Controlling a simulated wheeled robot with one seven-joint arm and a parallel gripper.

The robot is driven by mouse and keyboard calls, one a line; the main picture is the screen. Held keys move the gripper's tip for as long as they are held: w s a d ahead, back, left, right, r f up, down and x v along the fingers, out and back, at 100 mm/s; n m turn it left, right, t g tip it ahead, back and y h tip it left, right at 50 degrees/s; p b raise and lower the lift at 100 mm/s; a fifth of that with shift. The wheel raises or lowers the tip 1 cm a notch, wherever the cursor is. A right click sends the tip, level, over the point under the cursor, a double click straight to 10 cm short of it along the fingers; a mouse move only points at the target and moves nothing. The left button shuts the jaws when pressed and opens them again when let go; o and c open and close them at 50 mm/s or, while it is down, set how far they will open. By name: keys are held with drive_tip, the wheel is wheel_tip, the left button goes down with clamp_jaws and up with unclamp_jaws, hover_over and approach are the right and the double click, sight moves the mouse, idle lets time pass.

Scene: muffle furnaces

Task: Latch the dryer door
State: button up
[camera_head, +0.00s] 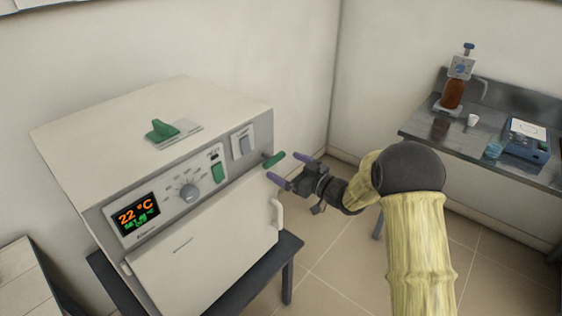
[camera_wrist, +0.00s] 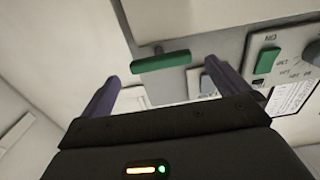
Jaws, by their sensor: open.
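The dryer (camera_head: 110,120) is a beige box on a dark stand. Its door (camera_head: 200,255) is on the lower front and looks shut or nearly so; a small gap cannot be ruled out. A white handle (camera_head: 278,214) is at the door's right edge. A green latch lever (camera_head: 274,160) sticks out at the front's upper right, above the handle. My gripper (camera_head: 288,167) is open and empty, its purple fingers beside the lever. In the wrist view the green lever (camera_wrist: 160,61) lies across, beyond and between the fingertips, with no clear contact.
The control panel has a lit display (camera_head: 138,214), a dial (camera_head: 188,191) and a green switch (camera_head: 217,171). Another green lever (camera_head: 162,129) sits on the dryer's top. A bench (camera_head: 425,130) with a brown bottle (camera_head: 453,94) and a blue device (camera_head: 526,140) stands right.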

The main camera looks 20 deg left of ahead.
sight(277, 162)
drive_tip(key=shift+x, duration=1.5)
drive_tip(key=c, duration=0.9)
